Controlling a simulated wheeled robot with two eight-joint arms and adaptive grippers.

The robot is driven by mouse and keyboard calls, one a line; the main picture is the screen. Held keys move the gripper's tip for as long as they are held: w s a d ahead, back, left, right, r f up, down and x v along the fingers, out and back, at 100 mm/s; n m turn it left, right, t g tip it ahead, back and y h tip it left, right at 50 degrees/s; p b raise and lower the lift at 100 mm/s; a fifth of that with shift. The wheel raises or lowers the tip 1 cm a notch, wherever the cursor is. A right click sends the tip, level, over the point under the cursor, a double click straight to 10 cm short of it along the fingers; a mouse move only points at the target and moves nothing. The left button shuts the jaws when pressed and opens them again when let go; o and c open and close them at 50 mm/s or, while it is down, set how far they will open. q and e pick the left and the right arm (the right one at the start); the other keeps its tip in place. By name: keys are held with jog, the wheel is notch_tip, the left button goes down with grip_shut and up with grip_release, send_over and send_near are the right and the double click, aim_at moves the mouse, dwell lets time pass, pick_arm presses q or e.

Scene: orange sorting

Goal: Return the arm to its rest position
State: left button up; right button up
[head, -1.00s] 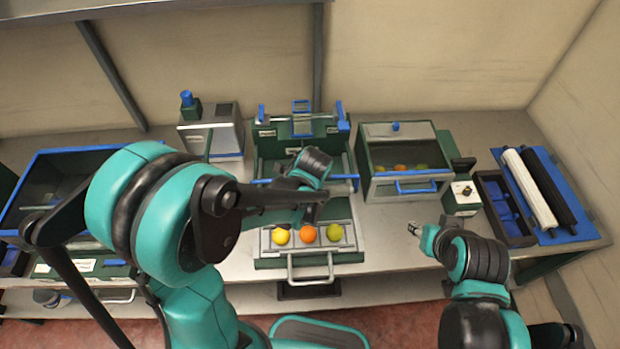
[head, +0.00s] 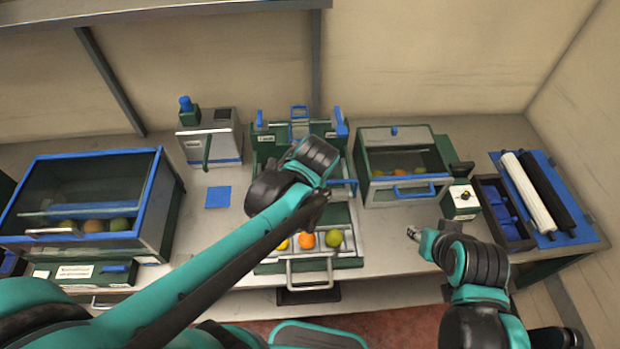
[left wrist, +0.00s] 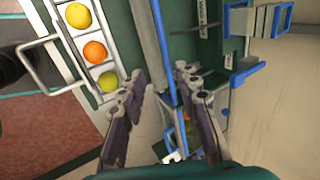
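My left arm reaches in from the left in the head view, its wrist over the middle green machine (head: 262,150). In the left wrist view my left gripper (left wrist: 160,95) has its two fingers wide apart with nothing between them. A drawer tray (head: 347,250) below holds a yellow fruit (head: 283,244), partly covered by the arm, an orange (head: 306,239) and a yellow-green fruit (head: 333,238). All three also show in the left wrist view, left of the fingers. My right gripper (head: 414,236) is over the bench's front right; its fingers are too small to judge.
A clear-lidded bin (head: 160,205) with several fruits stands at the left. A smaller clear-lidded box (head: 370,190) with fruit stands right of the machine. A blue square (head: 218,197) lies on the bench. Rollers on a blue board (head: 585,232) are at the far right.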

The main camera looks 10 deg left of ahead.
dwell(0.4)
pick_arm(q)
jog(key=s+a+f+n+t+h+b, duration=0.1)
jog(key=s+a+f+n+b, duration=0.6)
jog(key=s+n+b, duration=0.3)
jog(key=f+n+b, duration=0.1)
jog(key=n, duration=0.3)
jog(key=shift+s+a+f+n+t+h, duration=0.3)
jog(key=shift+a+f+n+t, duration=0.05)
jog(key=shift+f+n+t, duration=0.05)
dwell(1.2)
